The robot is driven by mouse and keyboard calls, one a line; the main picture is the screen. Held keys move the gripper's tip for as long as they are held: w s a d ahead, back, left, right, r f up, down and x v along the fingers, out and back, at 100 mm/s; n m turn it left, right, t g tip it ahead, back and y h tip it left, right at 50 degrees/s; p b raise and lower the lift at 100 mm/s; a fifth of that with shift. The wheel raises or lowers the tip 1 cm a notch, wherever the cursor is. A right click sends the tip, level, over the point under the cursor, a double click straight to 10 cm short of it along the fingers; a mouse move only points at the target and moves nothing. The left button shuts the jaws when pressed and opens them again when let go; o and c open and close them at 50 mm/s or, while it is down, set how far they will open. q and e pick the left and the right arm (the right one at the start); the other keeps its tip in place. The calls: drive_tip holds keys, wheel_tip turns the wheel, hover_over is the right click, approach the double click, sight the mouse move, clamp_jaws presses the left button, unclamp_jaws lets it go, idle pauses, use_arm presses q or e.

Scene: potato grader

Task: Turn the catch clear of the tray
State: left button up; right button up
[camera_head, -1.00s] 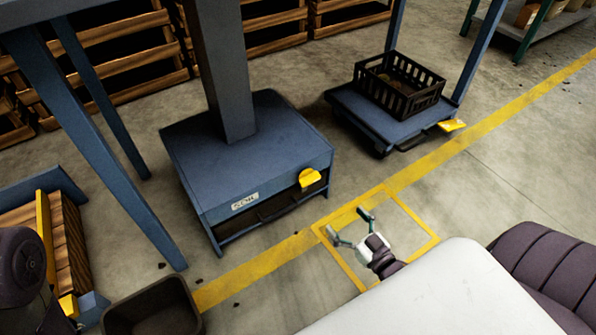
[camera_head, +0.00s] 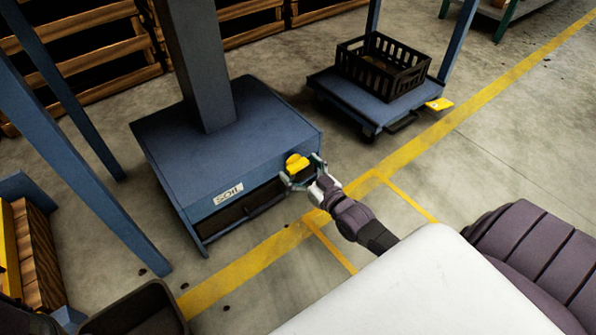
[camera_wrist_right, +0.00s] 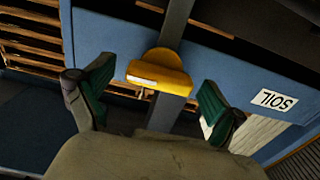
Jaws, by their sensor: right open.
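The yellow catch (camera_head: 297,163) sits on the front of the blue soil box (camera_head: 225,145), near its right corner. It also shows in the right wrist view (camera_wrist_right: 160,72), between and beyond the fingertips. The dark tray (camera_head: 250,206) with its handle lies in the slot below the box's top, beside the SOIL label. My right gripper (camera_head: 303,178) is open at the catch, with a finger on either side; I cannot tell whether they touch it. In the wrist view my right gripper (camera_wrist_right: 150,95) has its green-padded fingers wide apart. My left gripper is not in view.
A low blue platform (camera_head: 345,97) with a black crate (camera_head: 352,62) stands at the back right and bears another yellow piece (camera_head: 439,104). A dark bin (camera_head: 140,312) is at the lower left. Blue posts (camera_head: 85,165) rise at left. The floor at right is clear.

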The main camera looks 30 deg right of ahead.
drive_tip(key=shift+w, duration=0.35)
drive_tip(key=c, duration=1.7)
